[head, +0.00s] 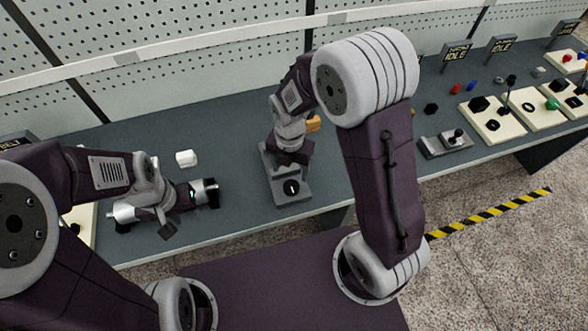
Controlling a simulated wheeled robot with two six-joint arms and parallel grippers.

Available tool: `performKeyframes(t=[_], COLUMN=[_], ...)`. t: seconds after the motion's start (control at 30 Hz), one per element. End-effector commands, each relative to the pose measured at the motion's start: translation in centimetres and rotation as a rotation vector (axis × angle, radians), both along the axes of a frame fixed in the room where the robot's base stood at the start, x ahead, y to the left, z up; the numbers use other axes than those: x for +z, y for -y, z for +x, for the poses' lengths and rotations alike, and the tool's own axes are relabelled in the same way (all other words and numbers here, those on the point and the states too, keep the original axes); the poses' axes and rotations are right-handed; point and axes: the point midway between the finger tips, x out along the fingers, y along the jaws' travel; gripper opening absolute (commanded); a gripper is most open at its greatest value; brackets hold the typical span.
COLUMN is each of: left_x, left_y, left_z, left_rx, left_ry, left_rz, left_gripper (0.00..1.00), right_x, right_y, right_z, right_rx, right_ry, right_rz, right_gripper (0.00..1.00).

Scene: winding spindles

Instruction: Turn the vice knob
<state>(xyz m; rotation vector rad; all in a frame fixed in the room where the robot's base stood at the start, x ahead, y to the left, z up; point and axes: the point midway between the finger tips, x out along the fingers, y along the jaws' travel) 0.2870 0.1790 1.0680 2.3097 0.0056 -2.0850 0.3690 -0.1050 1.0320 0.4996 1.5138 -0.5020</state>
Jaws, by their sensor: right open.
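The vice appears to be the grey block-shaped device (293,199) near the bench's front edge, in the middle of the head view. A round black knob (291,188) with a white mark sits on its front top. My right gripper (288,160) points down over the rear of this device, behind the knob. It is open, but its fingertips are largely hidden. My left gripper (211,193) is low over the bench to the left of the device, pointing right. I cannot tell whether its jaws hold anything.
A pale cylindrical part (124,211) lies by my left wrist, and a white block (186,158) sits behind it. A similar grey device (445,143) and cream control panels (493,120) stand to the right. A perforated wall (200,40) backs the bench.

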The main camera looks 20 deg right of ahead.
Motion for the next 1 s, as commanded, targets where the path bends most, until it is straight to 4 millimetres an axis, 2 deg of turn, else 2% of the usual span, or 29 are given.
performKeyframes(t=[0.13,0.23,0.5,0.63,0.73,0.97,1.0], left_x=[0.1,0.1,0.6,0.8,0.8,0.8,0.8], left_y=[0.0,0.0,0.0,0.0,0.0,0.0,0.0], left_z=[0.0,0.0,0.0,0.0,0.0,0.0,0.0], left_rx=[0.0,0.0,0.0,0.0,0.0,0.0,0.0], left_ry=[0.0,0.0,0.0,0.0,0.0,0.0,0.0], left_rz=[0.0,0.0,0.0,0.0,0.0,0.0,0.0], left_gripper=[0.36,0.36,0.36,0.36,0.36,0.36,0.36], right_x=[0.0,-1.0,-6.5,-8.2,-8.8,-9.0,-9.0], right_y=[-0.1,-0.1,0.0,0.0,0.0,-0.1,-0.1], right_z=[-0.1,-0.1,-0.2,-0.1,-0.1,0.0,0.0], right_rx=[0.003,0.002,0.001,0.001,0.0,0.0,0.0], right_ry=[0.0,-0.003,-0.005,-0.003,-0.001,0.001,0.001], right_rz=[0.0,-0.001,-0.001,0.0,0.0,0.0,0.0], right_gripper=[0.68,0.68,0.68,0.68,0.68,0.68,0.6])
